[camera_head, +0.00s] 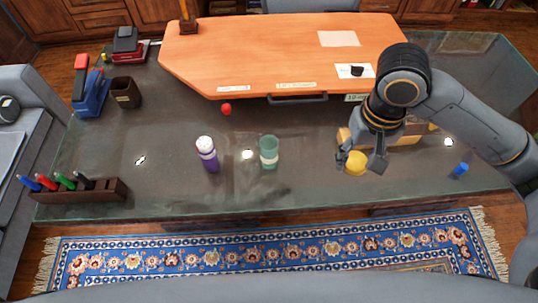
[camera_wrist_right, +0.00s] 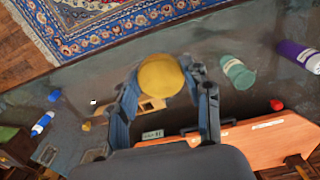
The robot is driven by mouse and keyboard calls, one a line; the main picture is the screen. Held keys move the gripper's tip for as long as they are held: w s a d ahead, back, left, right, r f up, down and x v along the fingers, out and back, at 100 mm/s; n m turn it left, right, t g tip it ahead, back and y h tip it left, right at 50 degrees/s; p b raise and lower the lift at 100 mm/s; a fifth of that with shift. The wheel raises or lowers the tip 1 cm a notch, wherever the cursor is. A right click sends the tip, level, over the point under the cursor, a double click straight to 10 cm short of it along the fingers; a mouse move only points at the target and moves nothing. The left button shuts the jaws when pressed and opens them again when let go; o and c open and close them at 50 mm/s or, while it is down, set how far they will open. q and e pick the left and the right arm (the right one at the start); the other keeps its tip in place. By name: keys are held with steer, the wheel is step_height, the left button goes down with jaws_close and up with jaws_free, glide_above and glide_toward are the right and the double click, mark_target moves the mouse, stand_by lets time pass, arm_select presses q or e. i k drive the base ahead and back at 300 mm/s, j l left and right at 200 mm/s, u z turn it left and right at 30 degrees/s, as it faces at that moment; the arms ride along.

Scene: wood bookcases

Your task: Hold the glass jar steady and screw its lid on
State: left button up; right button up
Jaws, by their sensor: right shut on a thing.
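A green, see-through jar (camera_head: 269,152) stands upright on the dark glass-topped desk, left of my right gripper; it also shows in the right wrist view (camera_wrist_right: 238,73). My right gripper (camera_head: 359,165) is shut on a round yellow lid (camera_head: 355,161). In the right wrist view the lid (camera_wrist_right: 160,76) sits between the two fingertips, apart from the jar. The gripper appears above the desk, but its exact height is hard to tell. My left gripper is not in view.
A purple bottle (camera_head: 207,154) stands left of the jar. A red ball-like piece (camera_head: 226,109) lies behind them. A blue cap (camera_head: 460,170) is at the right. A marker rack (camera_head: 80,194) stands at the left edge. An orange board (camera_head: 270,60) covers the back.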

mark_target(268, 143)
steer(key=i+l, duration=0.1)
steer(key=l, duration=0.5)
steer(key=i+l+u, duration=0.1)
steer(key=l, duration=0.5)
steer(key=i+l, duration=0.1)
steer(key=l, duration=0.45)
steer(key=u, duration=1.15)
